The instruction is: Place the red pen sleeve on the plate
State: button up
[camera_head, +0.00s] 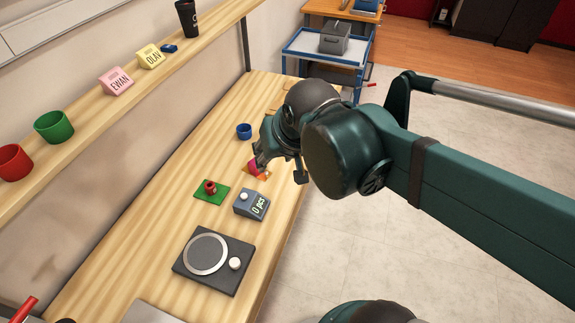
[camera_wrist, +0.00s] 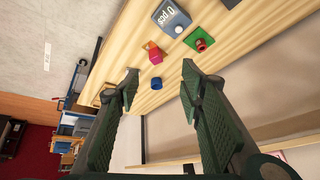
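A small red sleeve-like piece (camera_head: 210,187) stands on a green square plate (camera_head: 221,194); they also show in the wrist view as the red piece (camera_wrist: 202,44) and green plate (camera_wrist: 191,39). A pinkish-red piece (camera_head: 253,167) is on or beside an orange plate (camera_head: 264,174), partly hidden by my gripper in the head view. It also shows in the wrist view (camera_wrist: 156,56). My gripper (camera_wrist: 160,80) is open and empty, its fingers spread wide. It hangs over the bench near the orange plate. I cannot tell its exact height.
A blue cup (camera_head: 244,131) stands behind the plates; in the wrist view it appears between the fingertips. A grey counter box (camera_head: 251,205) reading "0 pcs" and a dark round-platform device (camera_head: 213,260) are nearer. A shelf (camera_head: 80,135) with cups and name blocks runs along the left.

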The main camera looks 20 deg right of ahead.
jog(key=shift+n+t, duration=0.5)
jog(key=shift+n, duration=0.4)
jog(key=shift+s+d+f, duration=0.1)
jog(key=shift+s+d, duration=0.15)
jog(key=shift+s, duration=0.4)
jog(key=shift+s+d+f, duration=0.1)
jog(key=shift+s+d, duration=0.2)
jog(key=shift+s, duration=0.35)
jog(key=shift+s+d, duration=0.25)
jog(key=shift+s, duration=0.4)
